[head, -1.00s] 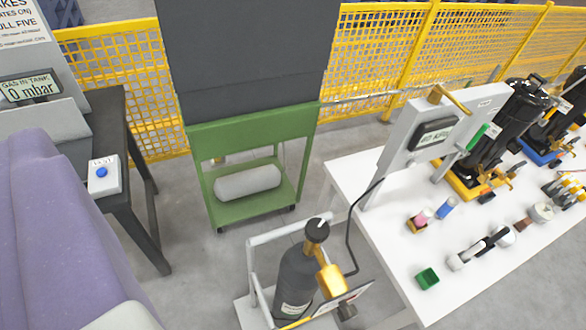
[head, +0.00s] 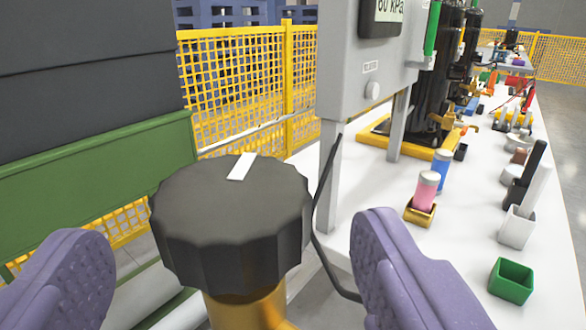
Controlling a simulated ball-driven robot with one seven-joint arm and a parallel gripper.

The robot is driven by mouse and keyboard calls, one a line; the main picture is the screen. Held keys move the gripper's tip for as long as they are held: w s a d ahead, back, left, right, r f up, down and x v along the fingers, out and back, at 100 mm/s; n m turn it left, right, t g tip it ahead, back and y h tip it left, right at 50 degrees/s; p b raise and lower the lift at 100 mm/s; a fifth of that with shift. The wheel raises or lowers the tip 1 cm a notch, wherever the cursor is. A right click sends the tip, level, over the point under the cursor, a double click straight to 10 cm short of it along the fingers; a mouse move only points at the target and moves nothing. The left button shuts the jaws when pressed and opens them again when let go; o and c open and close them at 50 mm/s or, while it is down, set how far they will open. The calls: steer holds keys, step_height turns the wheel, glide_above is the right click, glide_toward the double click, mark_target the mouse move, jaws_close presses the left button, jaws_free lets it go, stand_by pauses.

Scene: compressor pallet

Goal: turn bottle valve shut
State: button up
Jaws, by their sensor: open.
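The bottle valve's black ridged knob (head: 232,225) fills the lower middle of the head view, with a white mark (head: 242,167) on its top. A brass valve body (head: 250,308) shows below it. My gripper (head: 215,265) is open, with one purple padded finger on each side of the knob. Gaps show between the knob and both fingers in the picture, so I see no contact. The bottle itself is hidden below the knob and frame edge.
A white table (head: 385,215) stands to the right, with a grey gauge panel (head: 350,70) reading about 60 kPa, a green box (head: 511,280) and small parts. A black cable (head: 320,200) hangs close right of the knob. A green cart (head: 90,165) stands left, yellow fencing (head: 235,85) behind.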

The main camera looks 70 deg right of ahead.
mark_target(235, 167)
steer(key=b+x, duration=0.1)
steer(key=x, duration=0.5)
steer(key=c, duration=1)
steer(key=shift+o, duration=0.2)
